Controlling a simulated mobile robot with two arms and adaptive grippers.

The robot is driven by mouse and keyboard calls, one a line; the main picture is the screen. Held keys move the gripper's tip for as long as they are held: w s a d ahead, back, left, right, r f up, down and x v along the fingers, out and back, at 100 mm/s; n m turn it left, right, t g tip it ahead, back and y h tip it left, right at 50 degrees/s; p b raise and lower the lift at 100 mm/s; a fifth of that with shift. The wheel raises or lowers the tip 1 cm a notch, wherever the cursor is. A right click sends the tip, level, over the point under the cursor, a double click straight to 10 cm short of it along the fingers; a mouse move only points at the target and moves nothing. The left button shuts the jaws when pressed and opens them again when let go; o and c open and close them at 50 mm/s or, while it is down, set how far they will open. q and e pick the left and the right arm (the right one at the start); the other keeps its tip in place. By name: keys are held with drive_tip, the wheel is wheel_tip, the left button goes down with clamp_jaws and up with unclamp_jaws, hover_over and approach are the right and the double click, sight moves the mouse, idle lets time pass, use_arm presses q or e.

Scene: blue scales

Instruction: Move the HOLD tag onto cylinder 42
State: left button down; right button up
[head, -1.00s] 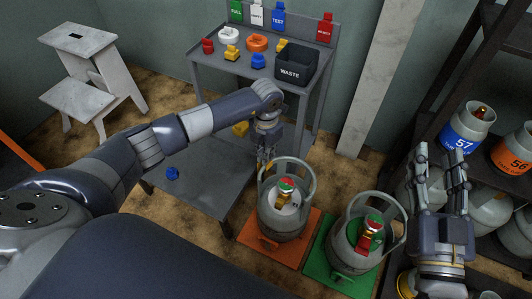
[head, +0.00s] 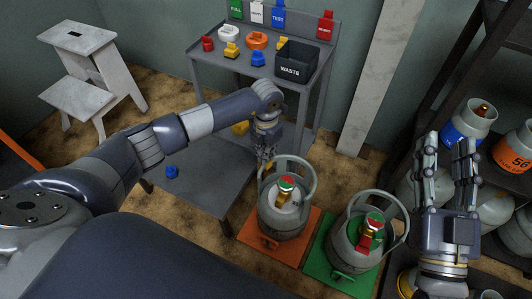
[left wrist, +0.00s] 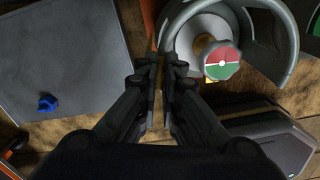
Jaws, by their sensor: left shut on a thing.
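My left gripper (head: 266,160) is at the upper left of the collar of a grey cylinder (head: 283,222) on an orange mat. It is shut on a small yellow-orange thing, perhaps the HOLD tag; no lettering is readable. In the left wrist view the closed fingers (left wrist: 160,65) are left of the cylinder's collar and its red-and-green valve cap (left wrist: 221,63). A second grey cylinder (head: 352,250) stands on a green mat to the right. I see no number 42 on either. My right gripper (head: 448,150) is open and empty in front of the shelf.
The grey bench (head: 212,75) at the back holds caps, a black WASTE bin (head: 297,66) and hanging coloured tags. A dark rack with cylinders, one marked 56 (head: 512,152), stands right. A step stool (head: 85,80) is back left.

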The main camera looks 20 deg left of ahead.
use_arm(q)
drive_tip(key=shift+f, duration=0.1)
use_arm(e)
drive_tip(key=shift+s+r, duration=0.1)
drive_tip(key=shift+r, duration=0.2)
use_arm(q)
drive_tip(key=c, duration=1.7)
unclamp_jaws()
use_arm(e)
drive_tip(key=shift+f, duration=0.1)
